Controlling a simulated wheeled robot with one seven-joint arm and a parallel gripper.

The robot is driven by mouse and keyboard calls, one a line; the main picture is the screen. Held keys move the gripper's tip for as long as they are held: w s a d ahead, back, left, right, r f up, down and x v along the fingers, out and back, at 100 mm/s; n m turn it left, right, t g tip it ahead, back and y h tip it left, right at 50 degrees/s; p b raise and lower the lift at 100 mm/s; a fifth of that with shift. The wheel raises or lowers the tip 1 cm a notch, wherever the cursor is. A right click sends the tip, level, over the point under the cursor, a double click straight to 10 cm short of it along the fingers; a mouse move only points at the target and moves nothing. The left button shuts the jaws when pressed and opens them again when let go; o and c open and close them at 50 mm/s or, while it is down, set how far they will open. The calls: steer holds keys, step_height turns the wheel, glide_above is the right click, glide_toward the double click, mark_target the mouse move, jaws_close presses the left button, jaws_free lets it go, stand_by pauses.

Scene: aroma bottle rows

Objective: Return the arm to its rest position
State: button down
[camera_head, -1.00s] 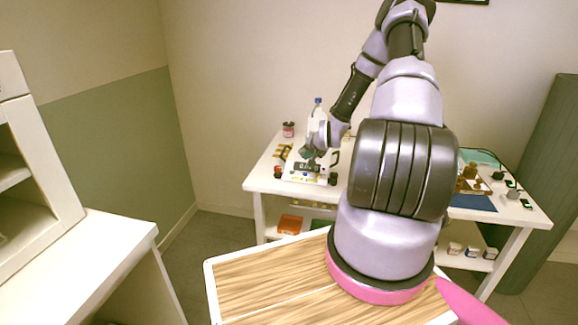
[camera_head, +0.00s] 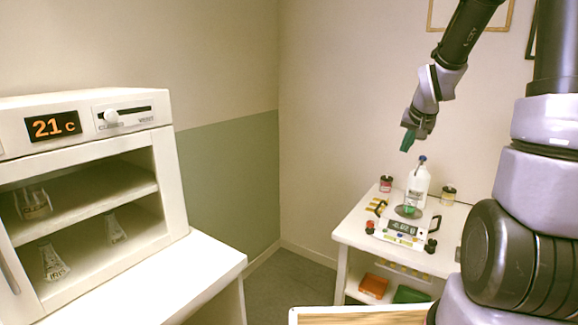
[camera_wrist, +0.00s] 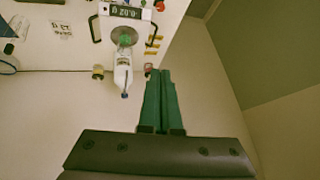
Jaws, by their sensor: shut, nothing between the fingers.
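My gripper (camera_head: 408,140) is up in the air above the white table, in front of the bare wall. Its green fingers are together with nothing between them. In the wrist view the shut fingers (camera_wrist: 161,98) point toward the table's edge, beside a white bottle. My arm reaches in from the right of the head view, and its near links hide the right part of the table.
On the white table (camera_head: 352,232) stand a scale (camera_head: 400,232) with a small green-tinted vessel on it, a white bottle with a blue cap (camera_head: 418,182) and small jars. An oven-like cabinet (camera_head: 170,190) with glass flasks stands at left.

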steer(key=s+a+r+y, duration=0.1)
steer(key=s+a+r, duration=0.2)
steer(key=s+r, duration=0.2)
steer(key=s+a+r+y, duration=0.1)
steer(key=s+a+r, duration=0.2)
steer(key=s, duration=0.9)
steer(key=s+a+r, duration=0.3)
steer(key=s+r, duration=0.3)
steer(key=s, duration=0.2)
steer(key=shift+s+a+r+n+y, duration=0.3)
steer(key=shift+n+y, duration=0.1)
stand_by(0.8)
